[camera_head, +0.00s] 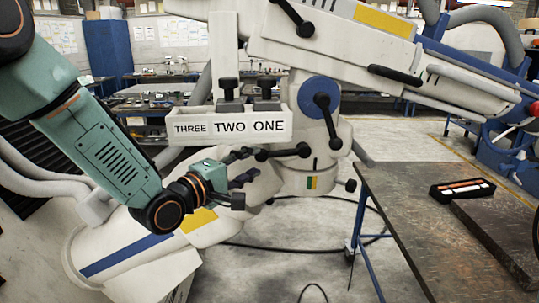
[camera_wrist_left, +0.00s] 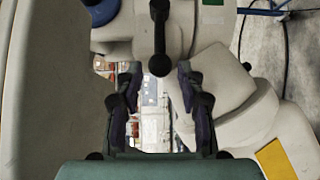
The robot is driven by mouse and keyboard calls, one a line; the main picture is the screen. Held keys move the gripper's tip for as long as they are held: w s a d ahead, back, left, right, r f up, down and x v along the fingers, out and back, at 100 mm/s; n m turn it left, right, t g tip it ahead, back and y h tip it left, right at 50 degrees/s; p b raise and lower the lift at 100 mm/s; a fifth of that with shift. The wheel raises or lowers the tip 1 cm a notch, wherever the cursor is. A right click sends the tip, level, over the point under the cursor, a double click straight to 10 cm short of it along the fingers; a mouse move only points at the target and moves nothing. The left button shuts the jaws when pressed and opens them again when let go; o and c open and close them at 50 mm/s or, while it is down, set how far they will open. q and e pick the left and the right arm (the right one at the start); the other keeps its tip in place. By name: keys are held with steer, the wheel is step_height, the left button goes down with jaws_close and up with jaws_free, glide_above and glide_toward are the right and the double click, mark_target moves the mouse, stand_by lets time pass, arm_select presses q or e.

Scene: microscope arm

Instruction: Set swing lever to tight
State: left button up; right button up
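A black lever (camera_head: 283,152) with round knobs at its ends juts left from the white microscope arm (camera_head: 305,175), below the label box. My left gripper (camera_head: 243,167) is open just left of the lever's free end, its fingers pointing toward it. In the left wrist view, the lever (camera_wrist_left: 159,30) comes down from the top, and its ball end lies between the tips of my open left gripper (camera_wrist_left: 158,78). I see no contact, and the exact depth gap is hard to tell. No tight or loose marking is readable. My right gripper is not in view.
A second black lever (camera_head: 325,112) sits on a blue disc to the upper right. A box labelled THREE TWO ONE (camera_head: 229,127) is just above my gripper. A table (camera_head: 405,215) with a black tray (camera_head: 462,189) stands at right. Cables lie on the floor.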

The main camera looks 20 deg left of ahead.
mark_target(270, 156)
arm_select(q)
steer(key=shift+w, duration=0.5)
steer(key=x, duration=0.2)
steer(key=d+x, duration=0.1)
steer(key=x, duration=0.2)
steer(key=shift+s+d+p, duration=0.1)
steer(key=shift+s+p, duration=0.05)
steer(key=shift+p, duration=0.25)
steer(key=shift+w, duration=0.5)
steer(key=shift+a, duration=0.3)
steer(key=shift+w+d, duration=0.1)
steer(key=shift+d, duration=0.35)
steer(key=c, duration=0.3)
steer(key=shift+a, duration=0.1)
jaws_close()
